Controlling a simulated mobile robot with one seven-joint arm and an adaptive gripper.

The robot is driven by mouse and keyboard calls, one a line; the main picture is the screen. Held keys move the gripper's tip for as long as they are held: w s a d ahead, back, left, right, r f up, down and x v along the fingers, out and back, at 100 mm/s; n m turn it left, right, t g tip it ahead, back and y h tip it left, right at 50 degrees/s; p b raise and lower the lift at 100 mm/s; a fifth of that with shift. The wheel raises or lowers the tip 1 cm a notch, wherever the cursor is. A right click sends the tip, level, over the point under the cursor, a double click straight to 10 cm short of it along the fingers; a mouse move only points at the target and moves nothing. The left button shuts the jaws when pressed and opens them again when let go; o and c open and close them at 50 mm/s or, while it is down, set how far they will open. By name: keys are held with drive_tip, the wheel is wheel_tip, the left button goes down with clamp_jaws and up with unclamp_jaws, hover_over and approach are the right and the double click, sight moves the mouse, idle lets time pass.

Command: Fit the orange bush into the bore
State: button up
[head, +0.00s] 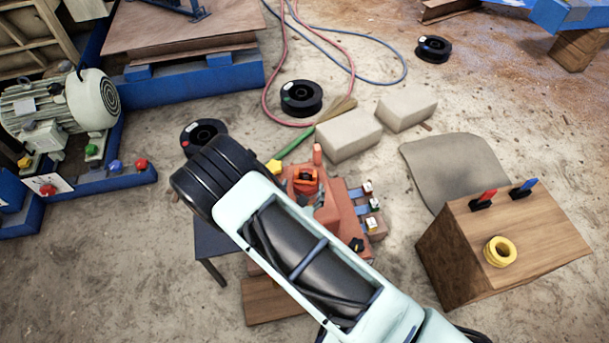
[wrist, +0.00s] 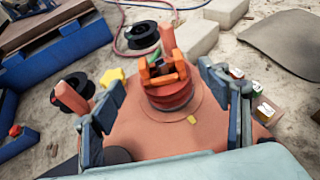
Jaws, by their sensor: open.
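In the wrist view an orange piece (wrist: 165,76), which I take for the orange bush, has raised sides and a dark middle. It sits on top of a round red boss (wrist: 172,98) on an orange-red casting (wrist: 150,133). The head view also shows the orange piece (head: 305,183) on the casting (head: 328,217). My gripper (wrist: 162,72) is open, its fingers apart to the left and right of the orange piece, with visible gaps. The bore's opening is not clearly visible, and I cannot tell how deep the piece sits.
A yellow star-shaped knob (head: 273,167) and a red upright post (head: 317,154) stand close to the orange piece. Small switches (head: 370,205) sit at the casting's right. A wooden box (head: 470,250) bears a yellow ring (head: 500,251). Pale blocks (head: 348,134) lie behind.

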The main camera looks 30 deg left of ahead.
drive_tip(key=shift+p+v, duration=0.3)
drive_tip(key=shift+v, duration=1.45)
